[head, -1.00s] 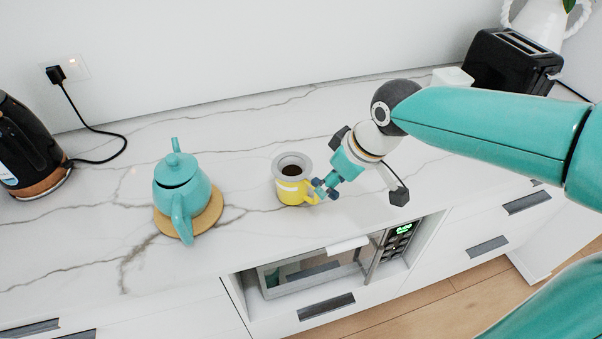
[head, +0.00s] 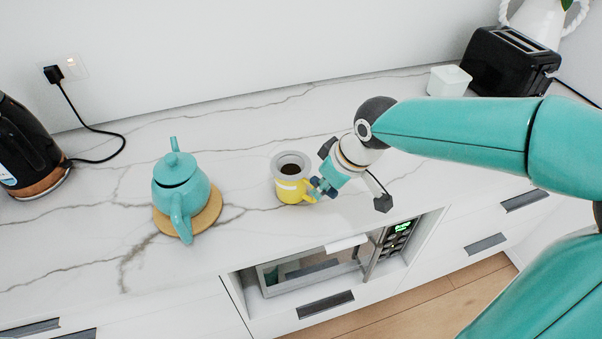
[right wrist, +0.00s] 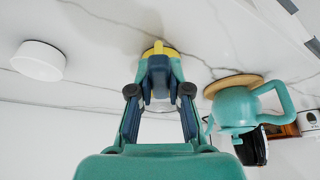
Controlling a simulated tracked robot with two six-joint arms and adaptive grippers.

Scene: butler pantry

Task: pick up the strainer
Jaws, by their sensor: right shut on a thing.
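The strainer (head: 303,159) is a grey ring with a dark middle, resting on top of the yellow mug (head: 287,192) on the counter. My right gripper (head: 318,188) reaches in from the right, at the mug's handle side just below the strainer's rim. In the right wrist view, its fingers (right wrist: 160,82) are shut, with the yellow of the mug (right wrist: 158,46) at their tips. It appears to grip the mug's handle rather than the strainer; the fingers hide the exact contact. My left gripper is not in view.
A teal teapot (head: 177,190) stands on a round wooden trivet (head: 214,210) left of the mug. A black kettle (head: 22,145) is at far left. A white box (head: 449,82) and black toaster (head: 510,65) are at back right. A microwave (head: 310,270) sits below the counter.

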